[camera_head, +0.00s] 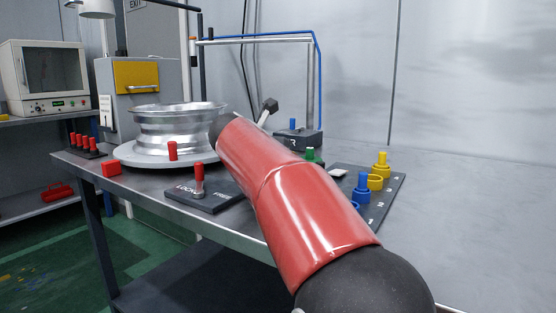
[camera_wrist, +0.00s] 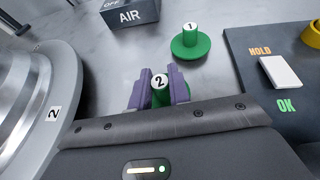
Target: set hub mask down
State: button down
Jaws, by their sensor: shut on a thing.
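My gripper (camera_wrist: 163,90) shows in the wrist view with its two purple fingers closed on a green hub mask (camera_wrist: 160,81). The mask's white top is marked 2. Part of its green flange shows beside the right finger; the rest is hidden by the fingers and wrist. I cannot tell whether it touches the table. A second green hub mask (camera_wrist: 189,46), marked 1, stands upright on the grey table just beyond, to the right, apart from my gripper. In the head view my red arm hides the gripper, and a green mask (camera_head: 312,156) shows beside the arm.
A silver wheel (camera_head: 175,128) on a round plate stands left; its plate (camera_wrist: 55,112) is close to my gripper. The AIR box (camera_wrist: 130,13) is behind. A dark board (camera_wrist: 262,100) with HOLD and OK marks lies right, with blue (camera_head: 362,187) and yellow masks (camera_head: 381,164).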

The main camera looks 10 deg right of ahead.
jog(key=shift+f, duration=0.2)
jog(key=c, duration=1.3)
grip_release()
jog(key=shift+s+a+r, duration=0.1)
jog(key=shift+r, duration=0.15)
jog(key=v, duration=1.1)
jog(key=shift+s+a+p, duration=0.1)
jog(key=shift+s+p, duration=0.05)
jog(key=shift+p, duration=0.2)
jog(key=shift+s+a+r, duration=0.1)
jog(key=shift+s, duration=0.05)
